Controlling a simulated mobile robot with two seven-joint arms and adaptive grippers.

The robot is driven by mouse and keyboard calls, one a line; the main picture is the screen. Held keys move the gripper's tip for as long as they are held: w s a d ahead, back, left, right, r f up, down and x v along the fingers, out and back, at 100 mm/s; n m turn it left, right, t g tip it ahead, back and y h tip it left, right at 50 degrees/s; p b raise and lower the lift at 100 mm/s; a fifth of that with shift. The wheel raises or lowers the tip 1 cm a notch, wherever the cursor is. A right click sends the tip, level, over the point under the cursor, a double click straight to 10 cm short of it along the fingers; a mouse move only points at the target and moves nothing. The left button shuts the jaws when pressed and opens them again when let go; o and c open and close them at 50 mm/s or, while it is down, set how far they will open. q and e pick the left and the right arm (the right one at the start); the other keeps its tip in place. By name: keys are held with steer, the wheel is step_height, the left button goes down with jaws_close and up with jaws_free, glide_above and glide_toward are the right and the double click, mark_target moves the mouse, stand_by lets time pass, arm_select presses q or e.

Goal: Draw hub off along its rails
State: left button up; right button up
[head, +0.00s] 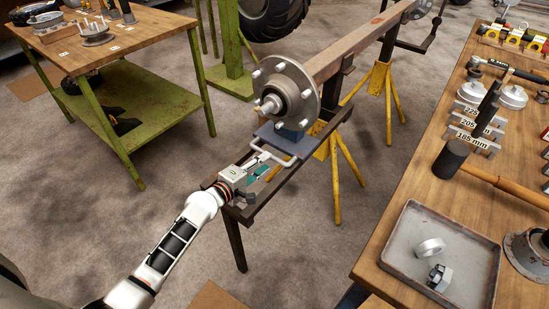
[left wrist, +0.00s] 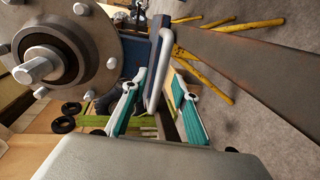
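The hub (head: 285,92) is a grey round flange with studs, at the end of the rusty axle beam (head: 350,48). Below it is a blue-grey carriage (head: 292,143) on dark rails (head: 262,205), with a pale bar handle (head: 268,152) at its front. The hub (left wrist: 62,48) fills the upper left of the left wrist view. My left gripper (head: 262,166) is at the handle. In the left wrist view, its teal-padded fingers (left wrist: 156,88) stand apart on either side of the handle (left wrist: 157,68), with gaps visible. My right gripper is not in view.
Yellow stands (head: 380,85) support the axle. A wooden bench at the right holds a grey tray (head: 404,266) with a ring (head: 430,248) and a castle nut (head: 439,278), plus a mallet (head: 455,158). A green-framed table (head: 130,35) stands left. The floor between is clear.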

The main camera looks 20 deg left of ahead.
mark_target(272, 158)
arm_select(q)
steer(key=shift+b+x, duration=0.65)
steer(key=shift+x, duration=2.05)
steer(key=shift+f, duration=0.1)
steer(key=shift+c, duration=0.3)
steer(key=shift+s, duration=0.1)
jaws_close()
